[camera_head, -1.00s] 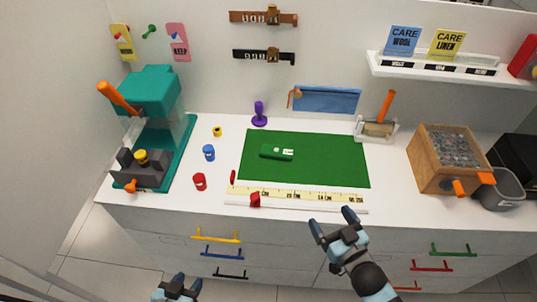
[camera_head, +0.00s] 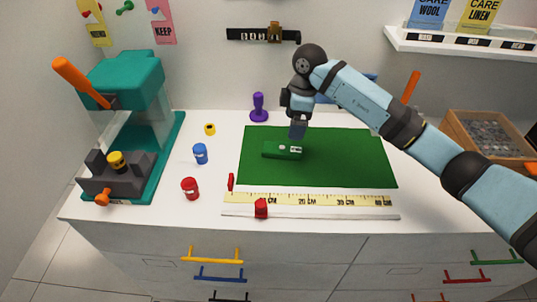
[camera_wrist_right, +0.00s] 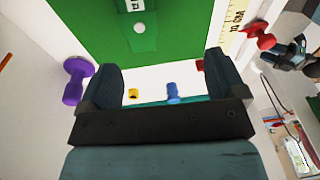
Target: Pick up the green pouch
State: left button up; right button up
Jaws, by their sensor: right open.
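The green pouch (camera_head: 283,150) lies flat on the green mat (camera_head: 340,165), with a white label and a white button on it. My right gripper (camera_head: 297,131) hangs above and just behind the pouch, at the mat's back edge. In the right wrist view the right gripper (camera_wrist_right: 163,78) is open, with nothing between its fingers. The pouch (camera_wrist_right: 142,42) shows there at the top, beyond the fingertips and partly cut off by the frame. My left gripper (camera_wrist_right: 288,54) seems to show at the right of the wrist view, too small to read.
A purple stamp (camera_head: 259,107) stands behind the mat, close to the right gripper. A yellow ruler (camera_head: 310,200) lies in front of it. A blue spool (camera_head: 200,153) and a red spool (camera_head: 190,188) stand left. A teal press (camera_head: 125,90) fills the left end.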

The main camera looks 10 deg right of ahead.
jog(key=w+d+r+m+h, duration=0.1)
jog(key=w+d+m+h, duration=0.1)
send_over(301, 150)
jog(key=f, duration=0.7)
jog(key=shift+w+a+f, duration=0.3)
jog(key=shift+f, duration=0.1)
jog(key=shift+s+d+f, duration=0.15)
jog(key=shift+d+f, duration=0.05)
jog(key=shift+f, duration=1.15)
jog(key=shift+s+d+f, duration=0.15)
jog(key=shift+f, duration=1.15)
jog(key=c, duration=1)
